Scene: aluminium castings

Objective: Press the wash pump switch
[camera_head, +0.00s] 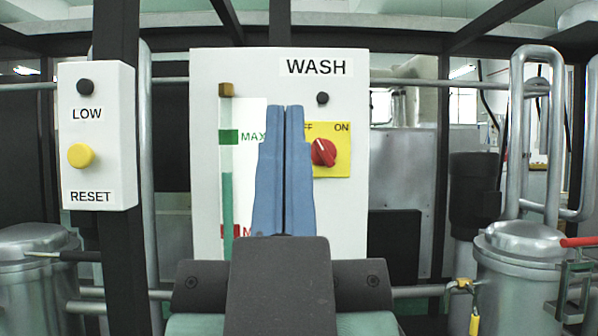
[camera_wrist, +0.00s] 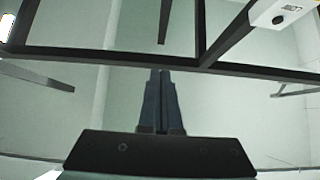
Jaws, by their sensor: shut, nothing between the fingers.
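The wash panel (camera_head: 345,220) is a white upright box labelled WASH. On it is a red rotary switch (camera_head: 324,152) on a yellow plate (camera_head: 341,168); ON is printed at the plate's upper right, and the left-hand word is partly hidden. A black round button or lamp (camera_head: 323,99) sits above the plate. My gripper (camera_head: 286,108) has blue fingers, shut and empty, pointing up in front of the panel just left of the red switch. It covers the plate's left edge and part of the gauge. In the wrist view my gripper (camera_wrist: 161,72) points towards dark beams.
A level gauge (camera_head: 227,160) with MAX and lower red marks is on the panel's left. A LOW/RESET box (camera_head: 97,135) with a yellow button (camera_head: 81,155) hangs at left. Metal canisters (camera_head: 520,265) and pipes stand at right. A dark post (camera_head: 122,200) rises at left.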

